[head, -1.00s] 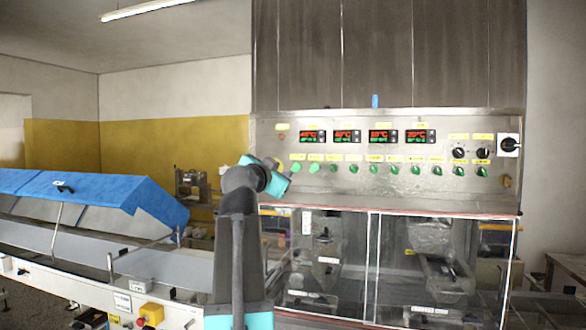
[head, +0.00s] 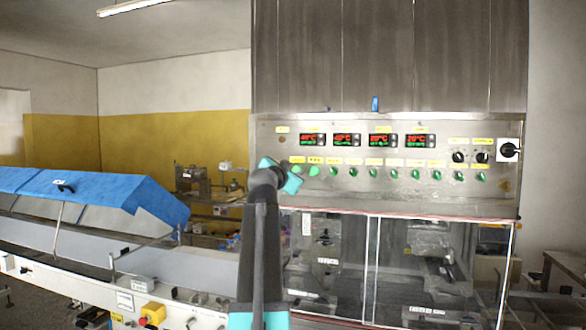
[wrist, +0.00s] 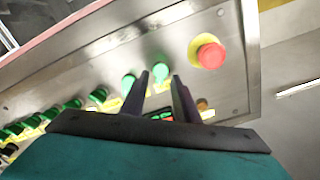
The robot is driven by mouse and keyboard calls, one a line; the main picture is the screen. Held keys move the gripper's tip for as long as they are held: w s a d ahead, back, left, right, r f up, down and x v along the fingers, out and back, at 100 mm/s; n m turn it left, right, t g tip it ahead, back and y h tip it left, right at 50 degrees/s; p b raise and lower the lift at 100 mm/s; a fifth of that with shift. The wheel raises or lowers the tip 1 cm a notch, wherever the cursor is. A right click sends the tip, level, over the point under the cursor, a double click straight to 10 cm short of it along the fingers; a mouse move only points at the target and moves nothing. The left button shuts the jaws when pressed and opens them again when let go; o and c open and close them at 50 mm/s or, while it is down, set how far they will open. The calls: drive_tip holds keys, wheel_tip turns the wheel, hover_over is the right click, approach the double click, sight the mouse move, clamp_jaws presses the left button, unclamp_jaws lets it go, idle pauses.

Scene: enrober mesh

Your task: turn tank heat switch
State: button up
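A row of green rotary switches (head: 353,171) with yellow labels runs along the steel control panel (head: 468,132). The label text is too small to read, so I cannot tell which switch is the tank heat one. My gripper (wrist: 161,75) is at the left end of the row. In the wrist view its two dark fingers are apart with nothing held between them. One green switch (wrist: 160,59) shows just beyond the gap between the fingertips; contact cannot be told. Another green switch (wrist: 128,82) is just left of the fingers. My arm hides part of the panel's left end in the head view.
A red push button (wrist: 208,52) on a yellow disc sits on the panel close to the fingers. Red and green displays (head: 347,140) are above the switches. Two black knobs and a main switch (head: 509,149) are at right. A blue-covered conveyor (head: 90,190) stands at left.

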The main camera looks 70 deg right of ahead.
drive_tip(key=shift+d, duration=0.7)
clamp_jaws()
drive_tip(key=shift+w+a+f, duration=0.1)
drive_tip(key=shift+a+f, duration=0.05)
drive_tip(key=shift+a, duration=0.05)
